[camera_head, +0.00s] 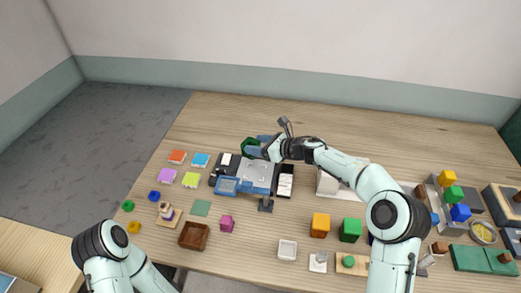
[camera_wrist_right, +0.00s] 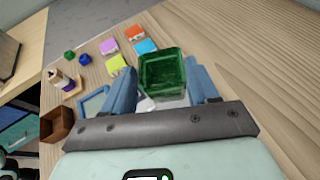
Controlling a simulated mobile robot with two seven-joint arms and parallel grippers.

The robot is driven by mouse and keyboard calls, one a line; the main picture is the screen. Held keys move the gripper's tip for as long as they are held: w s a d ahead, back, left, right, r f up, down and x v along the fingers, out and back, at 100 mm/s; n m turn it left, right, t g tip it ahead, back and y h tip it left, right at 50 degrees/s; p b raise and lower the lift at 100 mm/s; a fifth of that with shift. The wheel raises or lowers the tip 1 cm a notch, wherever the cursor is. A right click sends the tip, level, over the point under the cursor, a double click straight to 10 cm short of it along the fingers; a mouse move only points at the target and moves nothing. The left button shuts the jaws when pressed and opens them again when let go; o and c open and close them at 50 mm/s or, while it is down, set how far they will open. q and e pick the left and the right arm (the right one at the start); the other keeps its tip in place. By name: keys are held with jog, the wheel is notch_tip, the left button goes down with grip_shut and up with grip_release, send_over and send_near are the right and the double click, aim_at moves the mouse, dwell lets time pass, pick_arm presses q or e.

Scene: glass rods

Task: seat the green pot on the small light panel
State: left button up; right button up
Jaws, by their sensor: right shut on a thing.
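The green pot (camera_head: 249,146) is a squarish, glassy dark-green vessel. In the right wrist view the pot (camera_wrist_right: 162,75) sits between the blue fingers of my right gripper (camera_wrist_right: 165,90), which is shut on it. In the head view the right gripper (camera_head: 258,147) is at the back of the cluster of panels, partly hiding the pot. A light grey panel (camera_head: 257,172) lies just in front of the gripper, between dark pieces; I take it for the small light panel. I cannot tell the pot's height above the table.
A blue frame (camera_head: 227,187) and a black-and-white block (camera_head: 285,182) flank the panel. Orange (camera_head: 177,157), blue (camera_head: 200,160), purple (camera_head: 167,176) and lime (camera_head: 190,180) squares lie to the left. A brown box (camera_head: 194,236) stands in front. A pale board (camera_head: 329,184) is partly under my right arm.

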notch_tip(320, 180, up, 5)
jog(key=d+n+g+y+p, duration=0.1)
jog(key=d+n+g+y, duration=0.1)
jog(key=n+g, duration=0.3)
jog(key=b, duration=0.2)
send_over(263, 173)
notch_tip(263, 173, down, 8)
jog(key=shift+s+f+m+b, duration=0.15)
jog(key=shift+f+b, duration=0.15)
jog(key=shift+f, duration=0.3)
jog(key=shift+s+f+m+b, duration=0.15)
jog(key=shift+f+b, duration=0.15)
jog(key=shift+f, duration=0.3)
pick_arm(q)
jog(key=shift+s+f, duration=0.95)
jog(key=shift+f, duration=0.25)
pick_arm(e)
jog(key=shift+w+f, duration=0.2)
jog(key=shift+f, duration=0.9)
jog(key=o, duration=1.6)
jog(key=shift+c, duration=0.2)
jog(key=v, duration=1.3)
jog(key=shift+d+f, duration=0.2)
jog(key=shift+d, duration=0.1)
